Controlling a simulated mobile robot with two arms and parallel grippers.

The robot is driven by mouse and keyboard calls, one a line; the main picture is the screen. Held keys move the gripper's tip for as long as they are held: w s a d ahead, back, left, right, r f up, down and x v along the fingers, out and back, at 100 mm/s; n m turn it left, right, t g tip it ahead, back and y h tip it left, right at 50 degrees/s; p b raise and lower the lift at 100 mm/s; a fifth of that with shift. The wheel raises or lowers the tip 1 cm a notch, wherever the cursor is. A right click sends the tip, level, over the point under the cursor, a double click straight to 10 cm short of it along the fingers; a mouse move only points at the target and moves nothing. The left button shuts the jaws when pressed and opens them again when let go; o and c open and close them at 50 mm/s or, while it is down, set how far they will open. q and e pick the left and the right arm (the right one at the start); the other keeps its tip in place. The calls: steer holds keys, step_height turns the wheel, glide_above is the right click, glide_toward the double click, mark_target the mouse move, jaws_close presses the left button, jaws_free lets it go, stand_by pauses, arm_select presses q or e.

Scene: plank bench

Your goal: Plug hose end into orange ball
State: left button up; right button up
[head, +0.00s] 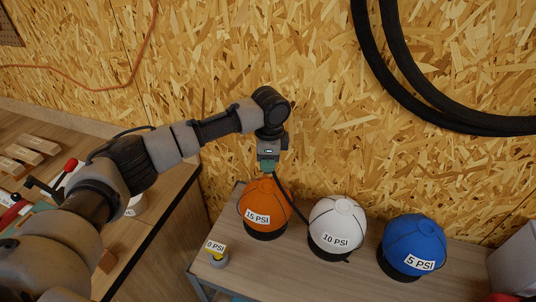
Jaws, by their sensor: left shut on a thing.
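The orange ball (271,197) labelled 15 PSI sits in a dark ring stand at the left of the row on the plank bench. My left gripper (268,168) points down right over its top and is shut on the hose end. The hose end itself is mostly hidden by the gripper. The black hose (291,199) runs from the gripper down to the right, between the orange ball and the white ball. I cannot tell whether the hose end touches the orange ball or is in it. My right gripper is not in view.
The white ball (336,222) labelled 10 PSI and the blue ball (413,243) labelled 5 PSI stand to the right. The chipboard wall (300,60) rises close behind, with a thick black hose coil (420,85).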

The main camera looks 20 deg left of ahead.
arm_select(q)
steer(key=shift+a+f+b, duration=0.1)
steer(key=shift+f+b, duration=0.5)
steer(key=shift+f, duration=1.8)
steer(key=shift+p, duration=0.55)
steer(key=shift+p, duration=0.45)
steer(key=shift+p, duration=0.4)
steer(key=shift+f+b, duration=0.45)
steer(key=shift+f, duration=1.15)
